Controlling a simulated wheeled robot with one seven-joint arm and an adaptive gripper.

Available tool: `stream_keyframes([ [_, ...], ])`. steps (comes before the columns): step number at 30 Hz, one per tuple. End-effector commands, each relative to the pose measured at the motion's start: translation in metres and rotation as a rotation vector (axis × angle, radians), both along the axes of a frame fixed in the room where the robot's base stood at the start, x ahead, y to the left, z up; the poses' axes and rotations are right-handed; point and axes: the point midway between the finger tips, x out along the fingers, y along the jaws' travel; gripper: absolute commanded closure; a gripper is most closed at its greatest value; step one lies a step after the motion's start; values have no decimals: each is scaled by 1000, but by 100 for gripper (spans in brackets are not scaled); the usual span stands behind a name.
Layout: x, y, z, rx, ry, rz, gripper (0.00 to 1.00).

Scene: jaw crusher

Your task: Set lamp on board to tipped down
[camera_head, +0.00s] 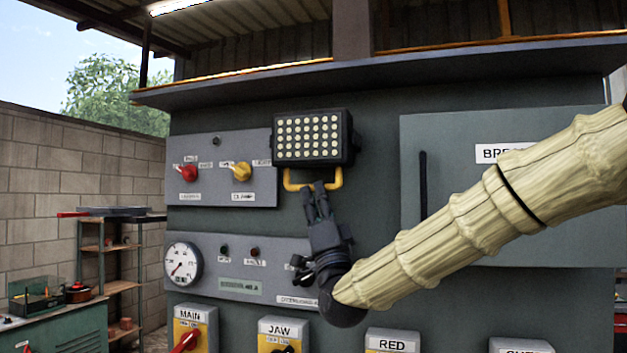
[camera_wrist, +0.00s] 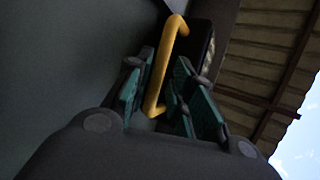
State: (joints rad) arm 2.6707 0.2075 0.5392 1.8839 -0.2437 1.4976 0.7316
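The lamp (camera_head: 313,138) is a black box with rows of pale round bulbs, mounted on the upper middle of the grey board. Its face points outward in the head view. A yellow handle (camera_head: 291,184) hangs under it and also shows in the wrist view (camera_wrist: 162,75). My gripper (camera_head: 317,186) reaches up to the handle's bar from below. In the wrist view the bar lies between the dark green fingers (camera_wrist: 161,84), very close to them. I cannot tell whether they press on it. The lamp's back and mount are hidden.
A panel with red (camera_head: 188,173) and yellow (camera_head: 242,172) knobs is left of the lamp. A gauge (camera_head: 182,265) is lower left, with switch boxes (camera_head: 284,329) along the bottom. A closed cabinet door (camera_head: 455,150) is at right. A ledge (camera_head: 420,63) overhangs the lamp.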

Motion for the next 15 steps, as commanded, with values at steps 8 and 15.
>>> stream_keyframes([
  [8,18,4,23,0,1,-3,77],
  [15,21,5,26,0,1,-2,77],
])
